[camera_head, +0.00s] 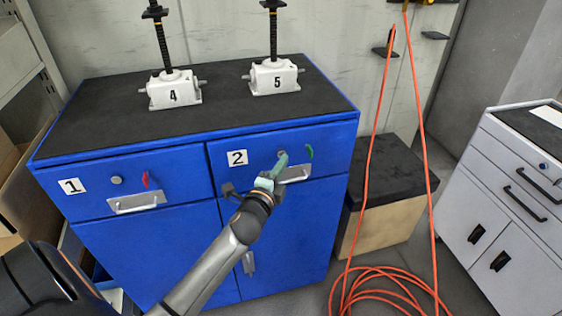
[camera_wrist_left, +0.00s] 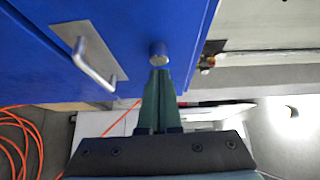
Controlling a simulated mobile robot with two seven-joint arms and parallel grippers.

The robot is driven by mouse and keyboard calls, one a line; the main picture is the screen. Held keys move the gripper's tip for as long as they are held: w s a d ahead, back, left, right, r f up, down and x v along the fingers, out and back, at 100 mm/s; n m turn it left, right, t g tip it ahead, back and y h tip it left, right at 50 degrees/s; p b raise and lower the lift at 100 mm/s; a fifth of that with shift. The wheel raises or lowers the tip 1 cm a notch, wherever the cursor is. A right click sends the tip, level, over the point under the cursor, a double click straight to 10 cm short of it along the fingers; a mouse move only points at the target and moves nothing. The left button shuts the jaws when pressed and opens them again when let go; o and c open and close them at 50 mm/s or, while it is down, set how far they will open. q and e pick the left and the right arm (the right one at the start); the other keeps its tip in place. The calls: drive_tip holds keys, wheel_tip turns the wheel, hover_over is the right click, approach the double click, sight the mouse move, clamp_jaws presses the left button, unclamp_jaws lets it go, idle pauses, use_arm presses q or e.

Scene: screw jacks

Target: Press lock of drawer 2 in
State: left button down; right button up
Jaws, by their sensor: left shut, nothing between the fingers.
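Drawer 2 (camera_head: 228,178) is the blue drawer at the upper right of the cabinet, marked with a white "2" label (camera_head: 237,157), and looks closed. Its lock is a short round metal cylinder (camera_wrist_left: 158,50) in the left wrist view, standing out from the blue front. In the head view the lock (camera_head: 281,152) is partly covered by my fingertips. My left gripper (camera_head: 281,163) is shut and empty. Its teal fingers (camera_wrist_left: 160,76) point at the lock, with the tips at its end face; I cannot tell whether they touch. My right gripper is not in view.
A metal handle (camera_wrist_left: 97,62) sits beside the lock, and a green marker (camera_head: 309,152) is to its right. Drawer 1 (camera_head: 85,203) has a red marker (camera_head: 145,179). Screw jacks 4 (camera_head: 173,92) and 5 (camera_head: 273,78) stand on top. Orange cable (camera_head: 375,275) lies on the floor.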

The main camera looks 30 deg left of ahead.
sight(281, 152)
use_arm(q)
drive_tip(key=shift+w+a, duration=0.15)
drive_tip(key=shift+a, duration=0.05)
drive_tip(key=shift+w+a+r, duration=0.1)
drive_tip(key=shift+w+a, duration=0.45)
drive_tip(key=shift+a, duration=0.2)
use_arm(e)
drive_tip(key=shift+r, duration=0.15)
